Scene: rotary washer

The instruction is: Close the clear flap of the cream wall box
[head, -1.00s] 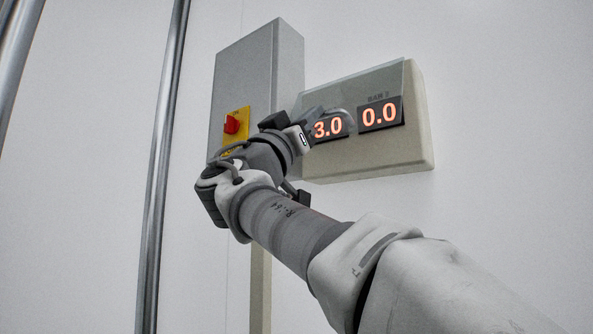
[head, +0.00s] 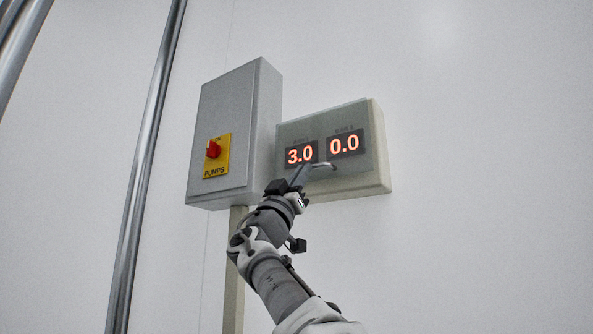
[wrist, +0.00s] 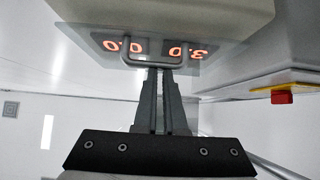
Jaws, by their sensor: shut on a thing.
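The cream wall box (head: 378,165) is on the wall, its front carrying two lit displays reading 3.0 and 0.0. Its clear flap (head: 320,132) lies over the front, close to it and roughly parallel; I cannot tell whether a small gap is left. The flap's metal handle (head: 328,165) shows below the displays. My gripper (head: 304,172) is at the handle from below left. In the wrist view, my gripper (wrist: 160,72) is shut on the handle (wrist: 126,57), the fingers meeting its bar. The cream box (wrist: 170,12) is right behind the flap (wrist: 75,45).
A grey switch box (head: 228,105) with a red knob (head: 213,149) on a yellow plate stands directly left of the cream box. A post (head: 234,260) runs below it. A metal pole (head: 145,165) stands farther left. The wall to the right is clear.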

